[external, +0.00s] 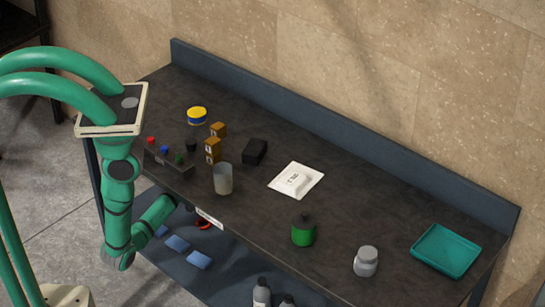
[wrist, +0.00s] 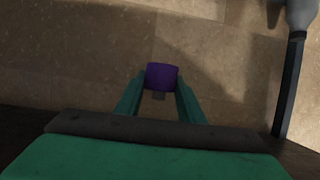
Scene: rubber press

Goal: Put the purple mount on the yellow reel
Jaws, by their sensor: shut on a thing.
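The purple mount (wrist: 161,76) is between the two fingertips of my gripper (wrist: 160,88) in the wrist view. The green fingers are shut on it, one on each side, and a small grey part shows below it. In the external view neither the mount nor the fingers can be made out; my arm is at the left end of the bench. The yellow reel (external: 197,115) is a short yellow round thing with a blue band, standing at the back left of the bench. It is not visible in the wrist view.
On the dark bench (external: 340,240), ochre blocks (external: 212,150), a button box (external: 168,162), a grey cup (external: 223,179) and a black block (external: 254,151) stand near the reel. A white packet (external: 296,180), green jar (external: 303,231), grey jar (external: 366,261) and teal tray (external: 446,250) lie rightward.

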